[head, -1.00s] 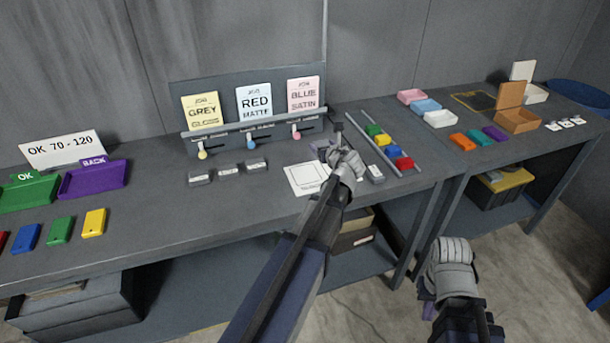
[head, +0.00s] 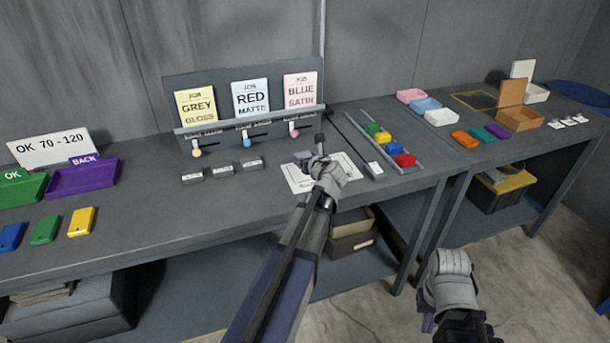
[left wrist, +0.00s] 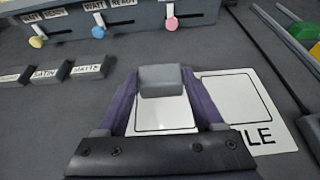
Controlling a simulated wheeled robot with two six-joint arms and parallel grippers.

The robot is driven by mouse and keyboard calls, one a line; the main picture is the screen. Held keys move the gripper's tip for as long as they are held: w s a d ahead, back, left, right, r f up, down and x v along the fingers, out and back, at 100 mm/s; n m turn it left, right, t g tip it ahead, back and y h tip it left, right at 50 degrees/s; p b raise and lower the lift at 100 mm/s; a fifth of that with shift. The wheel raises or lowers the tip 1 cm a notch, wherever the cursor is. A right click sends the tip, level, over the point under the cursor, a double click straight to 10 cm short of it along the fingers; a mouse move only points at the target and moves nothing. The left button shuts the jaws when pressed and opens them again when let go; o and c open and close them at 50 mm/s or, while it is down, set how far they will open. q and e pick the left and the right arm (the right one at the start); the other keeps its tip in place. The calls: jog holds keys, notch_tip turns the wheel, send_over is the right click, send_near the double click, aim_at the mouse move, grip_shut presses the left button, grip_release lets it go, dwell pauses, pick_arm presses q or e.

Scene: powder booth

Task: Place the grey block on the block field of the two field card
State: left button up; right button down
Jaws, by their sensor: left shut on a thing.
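My left gripper (head: 308,160) is shut on the grey block (left wrist: 160,80), which sits between the fingertips in the left wrist view. The white two field card (head: 298,182) lies on the bench under this gripper. In the left wrist view, the block is over the far part of the card's left outlined field (left wrist: 165,118). The right field (left wrist: 236,98) is bare, with a partly hidden label ending in "LE" below it. I cannot tell whether the block touches the card. My right gripper (head: 428,322) hangs low in front of the bench; its fingers are mostly hidden.
Several small labelled grey blocks (head: 222,171) lie left of the card. Behind stands a job rack (head: 245,125) with three cards and coloured knobs. Right of the card are a small white-topped block (head: 374,170) and a railed lane (head: 358,132) of coloured blocks.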

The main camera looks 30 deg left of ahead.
pick_arm(q)
jog(key=shift+f, duration=0.1)
notch_tip(320, 180, down, 3)
jog(key=b, duration=0.3)
jog(key=shift+f+b, duration=0.2)
jog(key=shift+b, duration=0.1)
jog(key=shift+f, duration=0.2)
jog(key=o, duration=1.4)
jog(key=shift+c, duration=0.2)
jog(key=shift+s+d+r, duration=0.2)
jog(key=shift+d+r, duration=0.05)
jog(key=shift+r, duration=0.15)
jog(key=p+v, duration=0.4)
jog(key=v, duration=0.7)
jog(key=shift+s+d+p, duration=0.1)
jog(key=shift+d+p, duration=0.05)
jog(key=shift+p, duration=0.2)
